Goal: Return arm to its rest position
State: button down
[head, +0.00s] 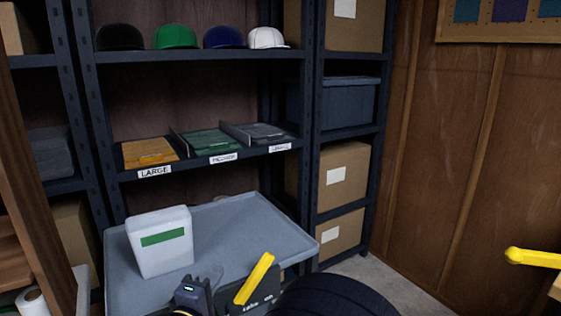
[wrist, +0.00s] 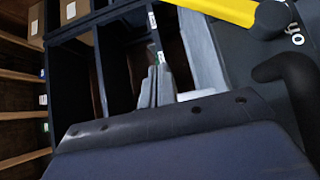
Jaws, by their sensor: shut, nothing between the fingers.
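My gripper (wrist: 156,68) shows in the wrist view as two grey fingers lying together above its dark body. It is shut and holds nothing. The shelves stand beyond the fingers in that view. In the head view, dark arm parts of mine show low in the middle, in front of the grey tray top (head: 258,232); I cannot make out the fingertips there. A white box with a green label (head: 162,241) stands upright on the left of the tray top, apart from these arm parts.
A dark shelf rack (head: 206,163) behind holds caps and folded garments in orange, green and grey. A yellow bar (head: 530,257) juts in at the right edge. Some grey floor (head: 391,284) shows at lower right.

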jog(key=s+a, duration=0.4)
jog(key=s, duration=0.1)
jog(key=shift+p, duration=0.3)
